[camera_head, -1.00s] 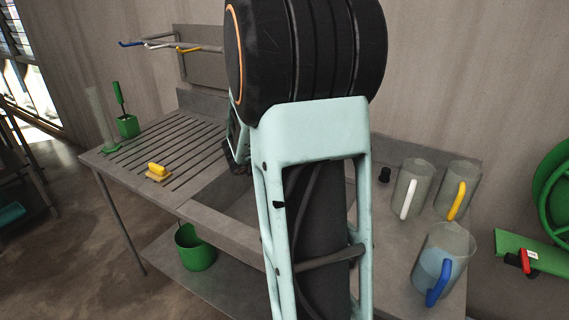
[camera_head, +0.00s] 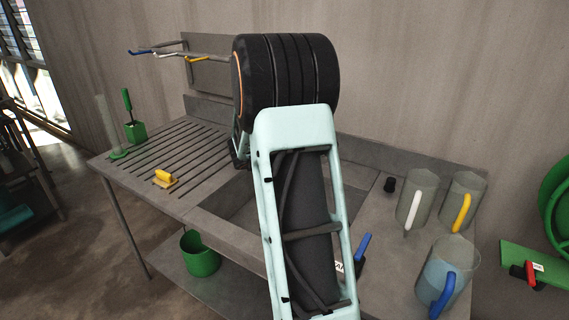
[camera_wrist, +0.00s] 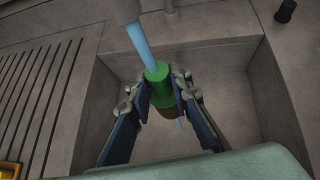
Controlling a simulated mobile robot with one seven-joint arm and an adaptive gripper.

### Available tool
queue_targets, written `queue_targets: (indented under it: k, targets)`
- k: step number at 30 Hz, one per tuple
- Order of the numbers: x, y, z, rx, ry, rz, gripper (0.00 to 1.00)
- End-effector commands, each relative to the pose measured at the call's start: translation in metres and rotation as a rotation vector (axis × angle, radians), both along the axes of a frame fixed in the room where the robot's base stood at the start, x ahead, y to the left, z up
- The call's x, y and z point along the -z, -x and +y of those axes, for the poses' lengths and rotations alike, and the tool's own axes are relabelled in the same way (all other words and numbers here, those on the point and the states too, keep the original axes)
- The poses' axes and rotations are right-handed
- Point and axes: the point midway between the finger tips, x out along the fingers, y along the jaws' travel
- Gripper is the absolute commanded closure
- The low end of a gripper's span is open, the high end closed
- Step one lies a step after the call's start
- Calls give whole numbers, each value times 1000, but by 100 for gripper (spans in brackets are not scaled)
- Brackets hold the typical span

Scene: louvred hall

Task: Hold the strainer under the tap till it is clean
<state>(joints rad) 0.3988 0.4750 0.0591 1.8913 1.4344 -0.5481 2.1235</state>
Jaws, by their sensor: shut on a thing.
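The strainer (camera_wrist: 158,75) shows in the wrist view as a green cylinder with a brown part below it. My gripper (camera_wrist: 161,88) is shut on it, one finger on each side. The tap (camera_wrist: 126,10) is above, and a blue stream of water (camera_wrist: 137,44) runs from it onto the strainer's green top. A thin blue streak (camera_wrist: 179,124) shows below the brown part. The sink basin (camera_wrist: 215,95) lies underneath. In the head view my arm hides the strainer and the tap; part of the basin (camera_head: 230,200) shows.
Three clear jugs with white (camera_head: 410,212), yellow (camera_head: 461,212) and blue (camera_head: 441,295) handles stand right of the sink. A green bucket (camera_head: 200,255) is on the shelf below.

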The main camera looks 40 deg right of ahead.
Motion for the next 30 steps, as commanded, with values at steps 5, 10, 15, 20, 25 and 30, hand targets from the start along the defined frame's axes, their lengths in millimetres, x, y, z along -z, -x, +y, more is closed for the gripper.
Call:
queue_targets:
  k: [5, 10, 15, 20, 25, 30]
  targets:
    - [0, -1, -1, 0, 1, -1, 100]
    - [0, -1, -1, 0, 1, -1, 100]
    - [0, -1, -1, 0, 1, -1, 100]
    - [0, 0, -3, 1, 1, -1, 100]
    - [1, 3, -9, 2, 0, -1, 100]
    - [0, 4, -12, 1, 0, -1, 100]
